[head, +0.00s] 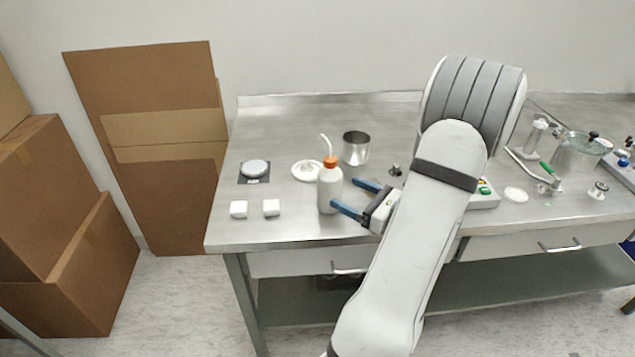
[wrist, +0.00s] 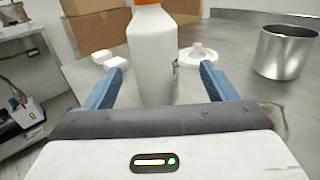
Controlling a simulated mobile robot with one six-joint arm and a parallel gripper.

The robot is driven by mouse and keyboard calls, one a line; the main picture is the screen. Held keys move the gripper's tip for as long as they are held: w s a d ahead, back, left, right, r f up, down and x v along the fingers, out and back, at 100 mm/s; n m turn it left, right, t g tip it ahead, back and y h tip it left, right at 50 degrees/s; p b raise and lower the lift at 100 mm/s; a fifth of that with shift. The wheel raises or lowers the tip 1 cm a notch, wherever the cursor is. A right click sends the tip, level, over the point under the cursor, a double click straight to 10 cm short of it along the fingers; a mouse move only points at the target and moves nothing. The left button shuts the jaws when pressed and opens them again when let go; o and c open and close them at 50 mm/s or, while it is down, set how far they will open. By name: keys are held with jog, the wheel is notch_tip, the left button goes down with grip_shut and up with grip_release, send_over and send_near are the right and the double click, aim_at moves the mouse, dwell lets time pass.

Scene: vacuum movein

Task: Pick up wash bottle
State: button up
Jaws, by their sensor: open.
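The wash bottle (head: 330,188) stands upright on the steel table near its front edge. It is white with an orange cap and a bent white straw. In the wrist view the white body of the wash bottle (wrist: 152,60) rises ahead of my gripper, its top cut off by the frame. My gripper (head: 350,196) is open, with blue fingers pointing left at the bottle from its right side. In the wrist view my gripper (wrist: 166,82) has one finger on each side of the bottle in the picture, with visible gaps. Nothing is held.
Two white blocks (head: 271,207) and a small scale (head: 254,171) lie left of the bottle. A white lid-like disc (head: 306,170) and a steel beaker (head: 356,148) stand behind it. Cardboard boxes (head: 85,250) stand left of the table.

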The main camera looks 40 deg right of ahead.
aim_at(324, 184)
jog(key=shift+w+a+r, duration=0.2)
jog(key=shift+w+a, duration=0.05)
jog(key=shift+w, duration=0.05)
jog(key=x, duration=0.7)
jog(key=shift+a+f+p, duration=0.15)
jog(key=shift+f+p, duration=0.05)
jog(key=shift+p, duration=0.15)
jog(key=shift+s, duration=0.1)
jog(key=c, duration=0.8)
